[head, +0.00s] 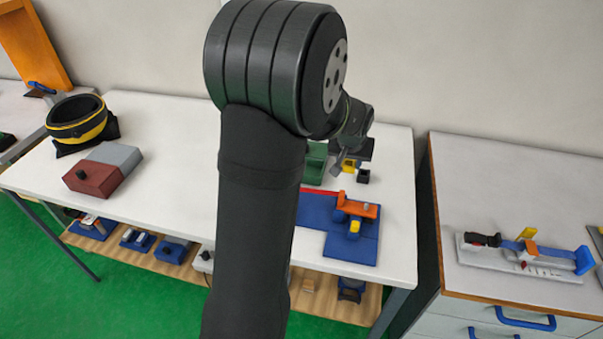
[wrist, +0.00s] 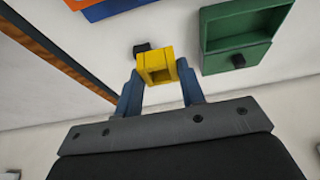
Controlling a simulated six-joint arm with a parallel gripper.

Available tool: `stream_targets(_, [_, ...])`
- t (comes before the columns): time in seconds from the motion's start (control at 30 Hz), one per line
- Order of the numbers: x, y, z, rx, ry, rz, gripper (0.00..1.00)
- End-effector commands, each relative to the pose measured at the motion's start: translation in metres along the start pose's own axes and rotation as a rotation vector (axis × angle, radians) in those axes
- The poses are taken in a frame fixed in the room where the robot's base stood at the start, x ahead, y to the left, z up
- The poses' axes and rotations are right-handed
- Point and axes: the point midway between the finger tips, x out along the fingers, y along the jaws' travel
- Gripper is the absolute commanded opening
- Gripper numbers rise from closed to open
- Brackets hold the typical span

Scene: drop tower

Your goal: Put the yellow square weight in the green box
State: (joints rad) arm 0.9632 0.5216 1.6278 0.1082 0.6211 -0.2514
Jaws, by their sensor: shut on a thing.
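The yellow square weight (wrist: 156,66) is between the two blue fingers of my gripper (wrist: 160,88) in the wrist view. My gripper is shut on it. In the head view the yellow weight (head: 348,165) shows small below my gripper (head: 350,158), near the back right of the white table. The green box (wrist: 238,27) is open and lies to the upper right of the weight in the wrist view, apart from it. In the head view the green box (head: 316,160) is partly hidden behind my arm, left of the weight.
A small black block (head: 363,176) stands beside the weight. A blue base with an orange part (head: 357,207) lies in front. A red-and-grey block (head: 104,170) and a black-and-yellow ring (head: 77,117) are at the left. A separate cabinet (head: 515,240) stands right, across a gap.

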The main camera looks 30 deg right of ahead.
Motion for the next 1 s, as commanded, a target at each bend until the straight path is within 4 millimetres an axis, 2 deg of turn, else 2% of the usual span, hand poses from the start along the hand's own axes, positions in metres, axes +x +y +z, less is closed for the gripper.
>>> stream_targets(0.03, [0.006, -0.014, -0.006, -0.007, 0.002, -0.001, 0.04])
stream_targets(0.1, [0.011, -0.028, -0.013, -0.005, 0.007, -0.001, 0.04])
stream_targets(0.37, [0.026, -0.059, -0.024, -0.004, 0.014, -0.001, 0.04])
stream_targets(0.73, [0.083, -0.133, -0.035, -0.007, 0.012, -0.002, 0.04])
stream_targets(0.9, [0.098, -0.152, -0.039, -0.004, 0.014, -0.001, 0.04])
stream_targets(1.0, [0.102, -0.156, -0.040, -0.003, 0.015, 0.000, 0.04])
